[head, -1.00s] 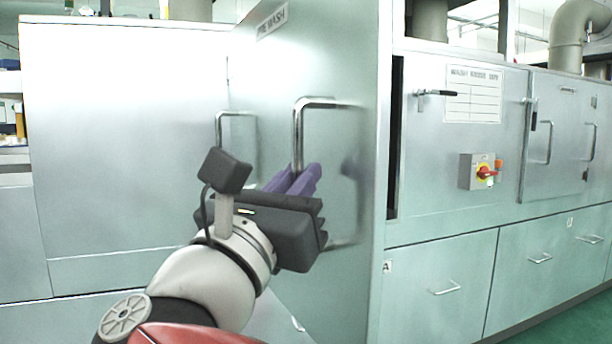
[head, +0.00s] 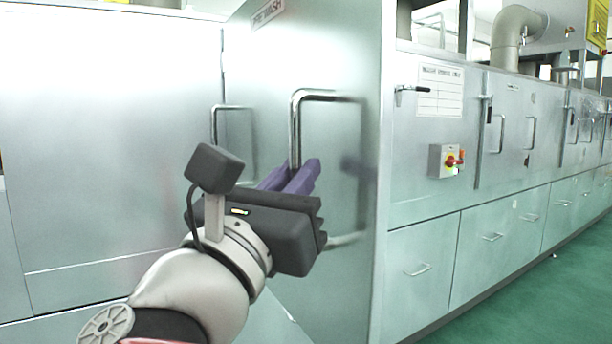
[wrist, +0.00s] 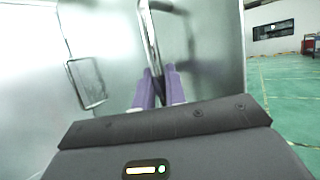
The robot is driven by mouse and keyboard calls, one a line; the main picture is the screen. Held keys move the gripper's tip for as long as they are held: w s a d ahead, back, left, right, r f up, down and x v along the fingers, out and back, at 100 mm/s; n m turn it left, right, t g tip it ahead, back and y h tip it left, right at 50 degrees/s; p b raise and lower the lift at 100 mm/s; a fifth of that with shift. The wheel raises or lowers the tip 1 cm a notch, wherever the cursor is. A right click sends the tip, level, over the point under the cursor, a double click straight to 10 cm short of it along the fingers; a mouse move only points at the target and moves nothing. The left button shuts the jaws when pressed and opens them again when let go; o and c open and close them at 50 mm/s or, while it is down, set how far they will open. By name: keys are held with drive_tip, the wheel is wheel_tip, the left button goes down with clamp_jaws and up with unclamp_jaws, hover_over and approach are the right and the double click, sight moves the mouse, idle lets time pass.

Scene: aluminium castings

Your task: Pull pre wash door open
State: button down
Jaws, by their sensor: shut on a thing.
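The pre wash door (head: 340,60) is a tall brushed-metal panel with a "PRE WASH" label near its top. It stands swung out from the machine front. Its long bent-bar handle (head: 295,130) is on the door's face. My gripper (head: 302,175), with purple fingers, is shut on the handle's upright bar. In the wrist view the purple fingers (wrist: 158,88) close around the bar (wrist: 150,40), with the door face (wrist: 215,40) behind it. The part of the bar between and behind the fingers is hidden.
A second handle (head: 232,108) shows at the left, near a flat metal panel (head: 110,130). To the right, the machine front carries a switch box (head: 446,161), levers and drawers (head: 425,265). Green floor (head: 530,290) is clear at the lower right.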

drive_tip(key=shift+r, duration=0.15)
drive_tip(key=c, duration=1.5)
unclamp_jaws()
drive_tip(key=shift+w+a, duration=0.1)
drive_tip(key=shift+w, duration=0.1)
drive_tip(key=shift+o, duration=0.2)
drive_tip(key=b+v, duration=0.1)
drive_tip(key=v, duration=0.7)
